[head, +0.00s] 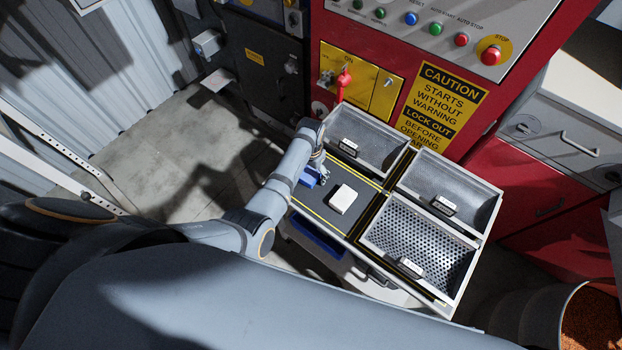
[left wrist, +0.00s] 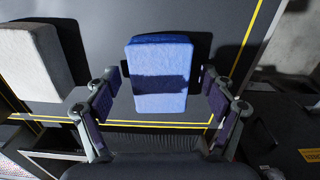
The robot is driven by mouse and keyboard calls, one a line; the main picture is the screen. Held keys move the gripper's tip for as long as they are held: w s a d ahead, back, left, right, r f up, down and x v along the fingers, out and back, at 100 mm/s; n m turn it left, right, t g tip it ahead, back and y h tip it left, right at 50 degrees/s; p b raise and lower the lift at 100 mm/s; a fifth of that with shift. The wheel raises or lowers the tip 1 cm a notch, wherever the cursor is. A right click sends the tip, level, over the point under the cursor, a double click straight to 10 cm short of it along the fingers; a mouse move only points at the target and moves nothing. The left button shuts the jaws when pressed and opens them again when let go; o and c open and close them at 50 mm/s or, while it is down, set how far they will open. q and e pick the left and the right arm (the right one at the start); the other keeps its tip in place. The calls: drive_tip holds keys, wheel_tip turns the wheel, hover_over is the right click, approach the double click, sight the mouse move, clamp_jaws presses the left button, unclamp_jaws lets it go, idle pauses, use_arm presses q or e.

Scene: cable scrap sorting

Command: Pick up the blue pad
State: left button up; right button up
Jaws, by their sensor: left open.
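The blue pad (head: 308,180) lies on the dark mat (head: 318,207) with yellow border lines, partly hidden by my left arm in the head view. In the left wrist view the blue pad (left wrist: 160,75) lies between the two fingers of my left gripper (left wrist: 160,103). The gripper is open, with a gap on each side of the pad. A shadow band crosses the pad. In the head view the left gripper (head: 316,168) is small, over the pad. My right gripper is not in view.
A white pad (head: 342,199) lies on the mat beside the blue one; it also shows in the left wrist view (left wrist: 32,62). Metal mesh bins (head: 362,143) stand behind and right of the mat. A red machine panel (head: 335,30) rises behind.

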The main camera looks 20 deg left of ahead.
use_arm(q)
drive_tip(key=shift+r, duration=0.1)
drive_tip(key=c, duration=1.2)
drive_tip(key=shift+c, duration=0.2)
